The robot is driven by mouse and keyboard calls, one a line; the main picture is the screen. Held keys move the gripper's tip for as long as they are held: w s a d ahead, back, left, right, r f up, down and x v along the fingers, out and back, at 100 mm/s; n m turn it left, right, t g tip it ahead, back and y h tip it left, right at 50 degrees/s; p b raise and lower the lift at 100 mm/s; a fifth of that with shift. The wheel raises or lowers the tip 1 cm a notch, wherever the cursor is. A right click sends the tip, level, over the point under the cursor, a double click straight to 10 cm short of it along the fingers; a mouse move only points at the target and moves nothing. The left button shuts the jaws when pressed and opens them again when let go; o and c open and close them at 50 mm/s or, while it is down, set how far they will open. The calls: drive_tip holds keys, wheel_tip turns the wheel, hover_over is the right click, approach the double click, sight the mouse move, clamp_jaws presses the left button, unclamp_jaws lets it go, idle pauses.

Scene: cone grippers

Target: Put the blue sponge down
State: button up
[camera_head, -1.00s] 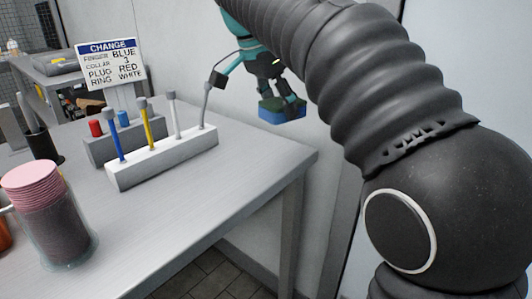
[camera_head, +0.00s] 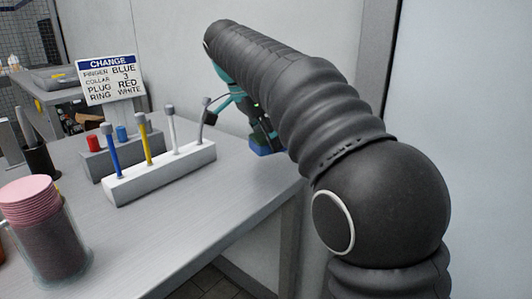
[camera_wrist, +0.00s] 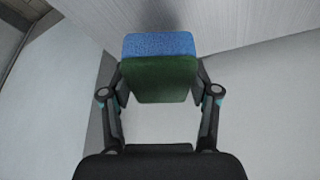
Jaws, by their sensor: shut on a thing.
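The blue sponge (camera_head: 263,150) has a green layer and is held at the end of my arm, by the table's back right part. My gripper (camera_wrist: 160,84) is shut on it, with one finger on each side. In the wrist view the sponge's blue face (camera_wrist: 158,44) is farther from the palm and the green layer (camera_wrist: 162,80) is nearer. The grey table (camera_head: 225,215) lies beside and below it in the head view. I cannot tell whether the sponge touches the tabletop. My arm partly hides the gripper in the head view.
A white rack (camera_head: 165,172) with several coloured sticks stands left of the sponge. Behind it are a grey block (camera_head: 100,163) with red and blue plugs and a sign (camera_head: 110,80). A clear container with pink discs (camera_head: 45,225) stands front left. The table's front right is bare.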

sight(266, 166)
drive_tip(key=shift+w+a+f+b, duration=0.1)
drive_tip(key=shift+f+b, duration=0.35)
drive_tip(key=shift+f, duration=1.65)
drive_tip(key=shift+f, duration=0.2)
drive_tip(key=o, duration=1.1)
drive_tip(key=shift+r, duration=0.1)
drive_tip(key=p+v, duration=0.3)
drive_tip(key=v, duration=0.9)
drive_tip(key=shift+r, duration=0.15)
